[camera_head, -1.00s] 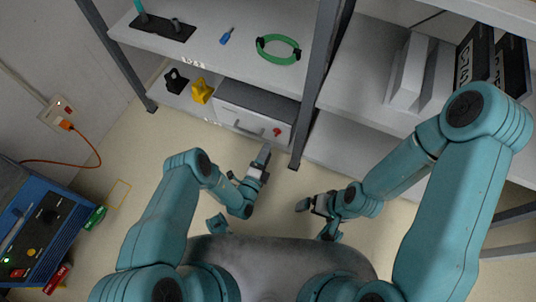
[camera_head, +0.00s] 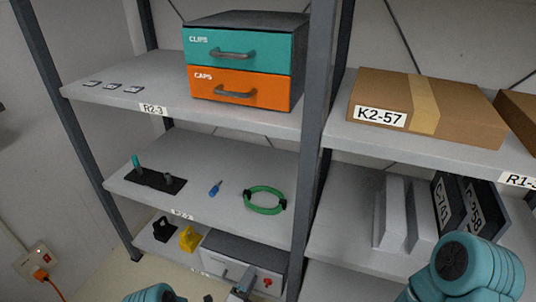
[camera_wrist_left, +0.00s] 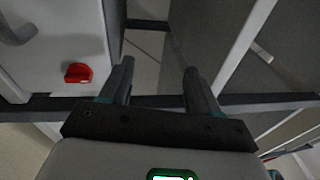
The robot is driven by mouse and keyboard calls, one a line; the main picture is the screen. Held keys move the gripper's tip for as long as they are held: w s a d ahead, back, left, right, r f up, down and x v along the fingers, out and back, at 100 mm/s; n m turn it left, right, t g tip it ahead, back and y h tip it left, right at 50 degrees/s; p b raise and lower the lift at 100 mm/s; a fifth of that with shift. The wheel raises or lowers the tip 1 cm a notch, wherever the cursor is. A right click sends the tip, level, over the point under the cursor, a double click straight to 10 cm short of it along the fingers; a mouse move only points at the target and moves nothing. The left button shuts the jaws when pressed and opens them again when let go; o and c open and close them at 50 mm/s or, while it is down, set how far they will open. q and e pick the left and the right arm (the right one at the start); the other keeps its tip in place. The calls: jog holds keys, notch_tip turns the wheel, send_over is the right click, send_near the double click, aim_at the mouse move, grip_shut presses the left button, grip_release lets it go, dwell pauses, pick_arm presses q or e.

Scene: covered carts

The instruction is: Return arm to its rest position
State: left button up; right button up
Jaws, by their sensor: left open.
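My left gripper (camera_head: 241,287) shows at the bottom edge of the head view, in front of the lower shelf's grey cabinet (camera_head: 225,270). In the left wrist view my left gripper (camera_wrist_left: 159,68) is open, with nothing between its two fingers. A red knob (camera_wrist_left: 77,73) on a pale front lies to the left of the fingers, apart from them. Part of my left arm (camera_head: 153,294) shows at the bottom of the head view. My right arm's teal joint (camera_head: 470,270) shows at the lower right; its gripper is out of the frame.
A shelf rack with dark posts (camera_head: 312,150) fills the view. It holds teal and orange drawers (camera_head: 240,88), a cardboard box (camera_head: 440,105), a green ring (camera_head: 264,200), a blue screwdriver (camera_head: 215,188) and a yellow item (camera_head: 190,238). A wall socket (camera_head: 35,265) is at left.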

pick_arm(q)
jog(key=s+d+r+m+g+h, duration=0.3)
jog(key=s+d+m+g, duration=0.1)
jog(key=s+m+g, duration=0.45)
jog(key=s+d+r+m+g+h, duration=0.3)
jog(key=s+m+g+h, duration=0.1)
jog(key=s+m+g, duration=0.45)
jog(key=s+a+f+m+g+y, duration=0.25)
jog(key=s+a+m+y, duration=0.45)
jog(key=m, duration=0.5)
jog(key=s+a+f+m+g+y, duration=0.1)
jog(key=s+a+f+m+y, duration=0.25)
jog(key=s+a+m, duration=0.55)
jog(key=w+d+r+m+t+y+p, duration=0.1)
jog(key=w+d+r+m+t+p, duration=0.1)
jog(key=w+m+t, duration=0.45)
notch_tip(320, 180, up, 28)
jog(key=s+m+g+p, duration=0.1)
jog(key=s+g+p, duration=0.1)
jog(key=p, duration=2.6)
jog(key=shift+d+g, duration=0.4)
jog(key=shift+g, duration=0.2)
jog(key=shift+f, duration=0.1)
